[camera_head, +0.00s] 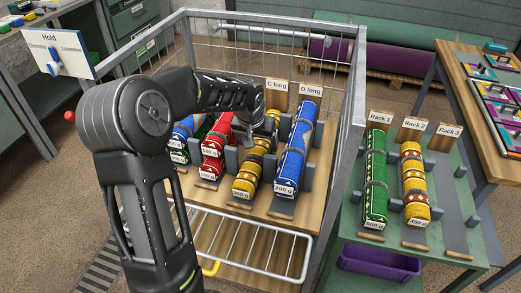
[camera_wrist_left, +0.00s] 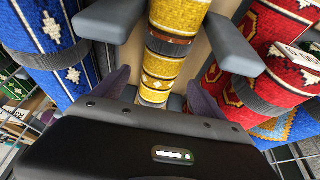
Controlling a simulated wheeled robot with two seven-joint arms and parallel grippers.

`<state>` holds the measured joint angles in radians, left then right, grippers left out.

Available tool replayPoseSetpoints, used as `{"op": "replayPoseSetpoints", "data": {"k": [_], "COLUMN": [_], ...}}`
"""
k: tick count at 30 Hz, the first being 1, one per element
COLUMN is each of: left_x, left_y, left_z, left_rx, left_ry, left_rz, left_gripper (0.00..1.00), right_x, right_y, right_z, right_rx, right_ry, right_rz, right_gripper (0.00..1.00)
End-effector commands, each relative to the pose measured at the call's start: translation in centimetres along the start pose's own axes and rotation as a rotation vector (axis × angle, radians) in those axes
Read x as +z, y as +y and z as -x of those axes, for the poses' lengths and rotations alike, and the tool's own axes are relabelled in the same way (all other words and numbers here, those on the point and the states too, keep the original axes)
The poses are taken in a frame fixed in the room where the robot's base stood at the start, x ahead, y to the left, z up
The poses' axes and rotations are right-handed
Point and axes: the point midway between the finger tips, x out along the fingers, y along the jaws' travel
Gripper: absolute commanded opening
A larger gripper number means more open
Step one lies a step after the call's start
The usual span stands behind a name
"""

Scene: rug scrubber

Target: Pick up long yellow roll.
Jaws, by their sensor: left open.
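The long yellow roll (camera_head: 252,172) lies sloped in the slot under the "C long" sign (camera_head: 276,85), with dark bands around it. My left arm reaches over the shelf, and my left gripper (camera_head: 268,125) is above the upper part of this roll. In the left wrist view the yellow roll (camera_wrist_left: 162,75) runs up the middle. My open left gripper (camera_wrist_left: 158,90) has one dark finger on each side of it in the picture; I cannot tell whether they touch it. Grey supports (camera_wrist_left: 232,45) flank the roll. My right gripper is not in view.
A long blue roll (camera_head: 296,150) lies right beside it, and red rolls (camera_head: 213,150) lie to the left. Wire mesh and grey posts enclose the shelf. On the green stand, Rack 1 holds a green roll (camera_head: 375,185), Rack 2 a yellow roll (camera_head: 414,185); Rack 3 is empty.

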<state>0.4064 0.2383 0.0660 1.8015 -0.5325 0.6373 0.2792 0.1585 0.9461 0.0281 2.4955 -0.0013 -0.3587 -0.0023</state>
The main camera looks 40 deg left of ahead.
Motion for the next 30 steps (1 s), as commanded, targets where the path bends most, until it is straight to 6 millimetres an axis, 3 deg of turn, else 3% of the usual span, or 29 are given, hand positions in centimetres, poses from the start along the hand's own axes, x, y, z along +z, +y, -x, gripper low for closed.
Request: {"op": "replayPoseSetpoints", "data": {"k": [10,21,30], "left_x": [0.0,-0.3,-0.3], "left_y": [0.0,0.0,0.0], "left_z": [-0.4,-5.0,-5.4], "left_rx": [0.000,0.000,0.000], "left_ry": [0.000,-0.001,0.001], "left_rz": [0.001,0.001,0.001], "left_gripper": [0.82,0.82,0.82], "right_x": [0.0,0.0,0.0], "right_y": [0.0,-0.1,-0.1], "right_z": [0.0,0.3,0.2], "right_rx": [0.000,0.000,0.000], "right_ry": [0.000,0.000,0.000], "right_rz": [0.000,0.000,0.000], "right_gripper": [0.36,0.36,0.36]}}
